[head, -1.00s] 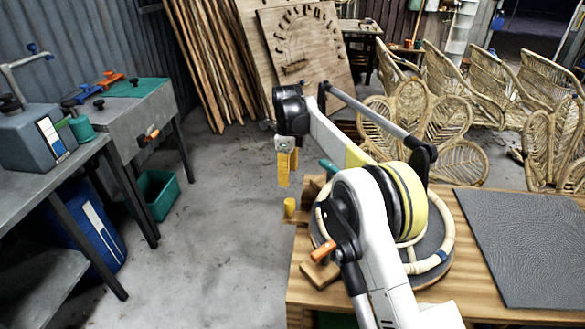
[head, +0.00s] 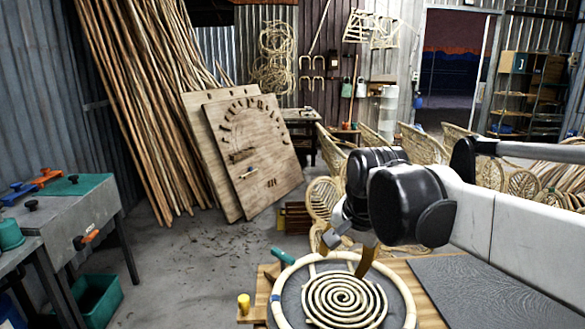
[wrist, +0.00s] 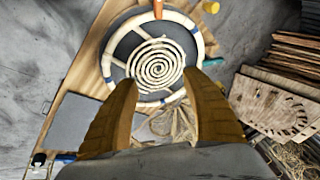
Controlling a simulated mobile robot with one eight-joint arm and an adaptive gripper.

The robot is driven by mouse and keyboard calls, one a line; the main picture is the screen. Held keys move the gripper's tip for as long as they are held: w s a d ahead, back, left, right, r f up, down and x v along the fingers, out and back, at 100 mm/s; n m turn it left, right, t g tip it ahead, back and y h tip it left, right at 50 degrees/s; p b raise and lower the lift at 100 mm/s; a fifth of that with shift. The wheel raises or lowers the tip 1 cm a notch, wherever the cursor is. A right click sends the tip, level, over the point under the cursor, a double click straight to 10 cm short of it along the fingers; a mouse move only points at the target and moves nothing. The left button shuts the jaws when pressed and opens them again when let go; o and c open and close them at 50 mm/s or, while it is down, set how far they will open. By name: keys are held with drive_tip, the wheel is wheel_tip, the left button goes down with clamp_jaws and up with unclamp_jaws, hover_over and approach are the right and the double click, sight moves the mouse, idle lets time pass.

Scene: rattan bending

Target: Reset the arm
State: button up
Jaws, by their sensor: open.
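My gripper (head: 349,252) hangs over the far edge of the wooden bench in the head view, with nothing between its fingers. In the wrist view my gripper (wrist: 160,80) shows two yellow-brown fingers spread apart. Below and between them lies a rattan spiral (wrist: 155,63) inside a pale ring (wrist: 114,35) on a dark round plate. The spiral (head: 344,301) and ring (head: 407,301) also show in the head view. My gripper appears above them and apart from them.
A wooden bench (head: 432,312) carries a dark textured mat (head: 470,285) at right. A small yellow cylinder (head: 243,303) and a teal-handled tool (head: 285,256) sit by the ring. Rattan chairs stand behind. Open floor (head: 190,270) lies left, before a grey workbench (head: 80,207).

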drive_tip(key=s+d+f+n+t, duration=0.1)
drive_tip(key=s+d+f+n, duration=0.2)
drive_tip(key=s, duration=0.5)
drive_tip(key=s+d+f+n+t, duration=0.1)
drive_tip(key=s+d+f+n, duration=0.3)
drive_tip(key=s, duration=0.5)
drive_tip(key=shift+s+d+f+t+h, duration=0.3)
drive_tip(key=shift+d+f+h, duration=0.1)
drive_tip(key=shift+d+f, duration=0.35)
